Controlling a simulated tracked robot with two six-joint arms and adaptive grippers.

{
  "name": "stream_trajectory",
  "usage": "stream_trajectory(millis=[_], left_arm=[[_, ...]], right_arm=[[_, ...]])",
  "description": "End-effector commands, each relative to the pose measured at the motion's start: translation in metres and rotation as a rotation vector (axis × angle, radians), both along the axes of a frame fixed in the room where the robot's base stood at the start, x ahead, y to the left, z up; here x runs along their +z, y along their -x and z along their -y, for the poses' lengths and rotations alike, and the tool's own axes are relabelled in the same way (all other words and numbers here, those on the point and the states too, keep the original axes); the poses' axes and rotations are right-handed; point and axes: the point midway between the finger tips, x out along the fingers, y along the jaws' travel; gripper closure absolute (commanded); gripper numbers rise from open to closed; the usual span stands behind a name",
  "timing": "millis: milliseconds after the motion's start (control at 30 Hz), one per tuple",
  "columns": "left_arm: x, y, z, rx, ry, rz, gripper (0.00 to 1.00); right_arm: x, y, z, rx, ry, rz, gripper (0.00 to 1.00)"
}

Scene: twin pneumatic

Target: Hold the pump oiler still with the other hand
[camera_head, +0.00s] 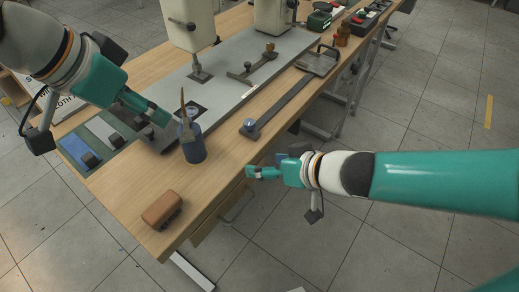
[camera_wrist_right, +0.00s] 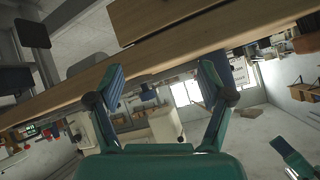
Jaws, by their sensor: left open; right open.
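The pump oiler (camera_head: 192,150), a blue can with a brownish upright spout and lever, stands upright on the wooden table near its front edge. My left gripper (camera_head: 160,115) is open, just left of the oiler and a little above the table; a small gap seems to lie between them. My right gripper (camera_head: 252,172) is open and empty, beyond the table's front edge and to the right of the oiler. In the right wrist view its two fingers (camera_wrist_right: 162,78) are spread wide with nothing between them. I cannot make out the oiler for sure in that view.
A brown block-like object (camera_head: 162,210) lies at the table's near corner. A grey plate (camera_head: 225,75) carries two pale machine columns. Blue and grey pads (camera_head: 80,152) lie on the left. A long dark bar (camera_head: 285,105) runs along the front edge. The floor at right is free.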

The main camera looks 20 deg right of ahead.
Motion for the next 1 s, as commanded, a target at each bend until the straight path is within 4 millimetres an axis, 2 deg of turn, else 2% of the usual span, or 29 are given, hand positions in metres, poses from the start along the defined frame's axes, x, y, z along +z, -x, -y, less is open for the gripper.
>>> stream_trajectory(millis=[33,133,200,333,467,667,1000], left_arm=[[0.0,0.0,0.0,0.0,0.0,0.0,0.58],[0.0,0.0,0.0,0.0,0.0,0.0,0.58],[0.0,0.0,0.0,0.0,0.0,0.0,0.58],[0.0,0.0,0.0,0.0,0.0,0.0,0.58],[0.0,0.0,0.0,0.0,0.0,0.0,0.58],[0.0,0.0,0.0,0.0,0.0,0.0,0.58],[0.0,0.0,0.0,0.0,0.0,0.0,0.58]], right_arm=[[0.021,0.002,-0.007,0.07,0.017,0.087,0.21],[0.052,0.01,-0.021,0.2,0.057,0.228,0.21],[0.067,0.016,-0.028,0.27,0.081,0.302,0.21],[0.081,0.023,-0.035,0.342,0.109,0.375,0.21],[0.082,0.021,-0.041,0.363,0.115,0.393,0.21],[0.073,0.009,-0.054,0.364,0.115,0.389,0.21],[0.053,-0.026,-0.086,0.362,0.115,0.387,0.21]])
